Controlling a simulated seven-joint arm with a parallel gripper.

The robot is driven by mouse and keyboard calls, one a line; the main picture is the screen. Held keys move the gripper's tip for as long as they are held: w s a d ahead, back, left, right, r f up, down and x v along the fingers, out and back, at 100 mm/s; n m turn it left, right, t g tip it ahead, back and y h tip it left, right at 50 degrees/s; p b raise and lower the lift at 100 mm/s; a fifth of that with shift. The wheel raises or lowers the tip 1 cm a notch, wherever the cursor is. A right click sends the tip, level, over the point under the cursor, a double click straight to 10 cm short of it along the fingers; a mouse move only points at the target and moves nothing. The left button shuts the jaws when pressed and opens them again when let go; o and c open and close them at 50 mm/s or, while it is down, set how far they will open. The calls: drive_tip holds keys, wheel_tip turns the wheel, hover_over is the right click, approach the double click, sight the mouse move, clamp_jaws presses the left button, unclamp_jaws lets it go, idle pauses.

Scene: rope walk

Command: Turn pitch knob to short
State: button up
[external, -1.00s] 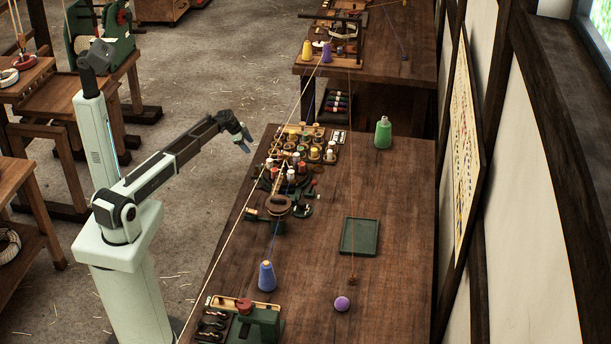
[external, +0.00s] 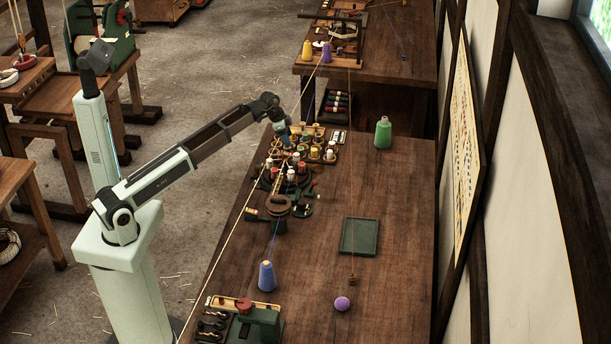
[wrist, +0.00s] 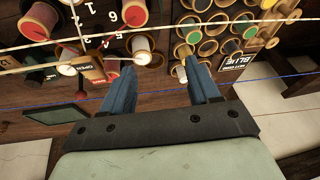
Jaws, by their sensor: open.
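My gripper (wrist: 160,72) is open and empty, its two blue fingers apart above the bobbins; it also shows in the external view (external: 284,138), over the far left part of the bench. A knob marked pitch cannot be made out. The green machine (external: 265,322) at the near end of the bench carries a red round part (external: 243,305), far from my gripper. A brown round-topped device (external: 278,205) stands nearer. In the wrist view a dark numbered dial plate (wrist: 98,28) lies left of the fingers, beside a red-topped spool (wrist: 40,22).
A rack of bobbins (wrist: 215,35) lies beyond the right finger. Taut cords cross the bench and the wrist view. A blue cone (external: 266,277), a green bottle-shaped spool (external: 383,132), a purple ball (external: 342,304) and a green tray (external: 360,237) stand apart. The right side of the bench is mostly clear.

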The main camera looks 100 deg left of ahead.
drive_tip(key=w+d+r+n, duration=0.1)
drive_tip(key=w+d+r, duration=0.15)
drive_tip(key=d, duration=0.45)
drive_tip(key=w+d+r, duration=0.1)
drive_tip(key=w+d, duration=0.3)
drive_tip(key=d, duration=0.4)
drive_tip(key=n, duration=0.2)
approach(301, 202)
drive_tip(key=shift+t, duration=0.3)
drive_tip(key=x, duration=0.8)
drive_tip(key=shift+f, duration=0.35)
drive_tip(key=shift+s, duration=0.1)
drive_tip(key=c, duration=1)
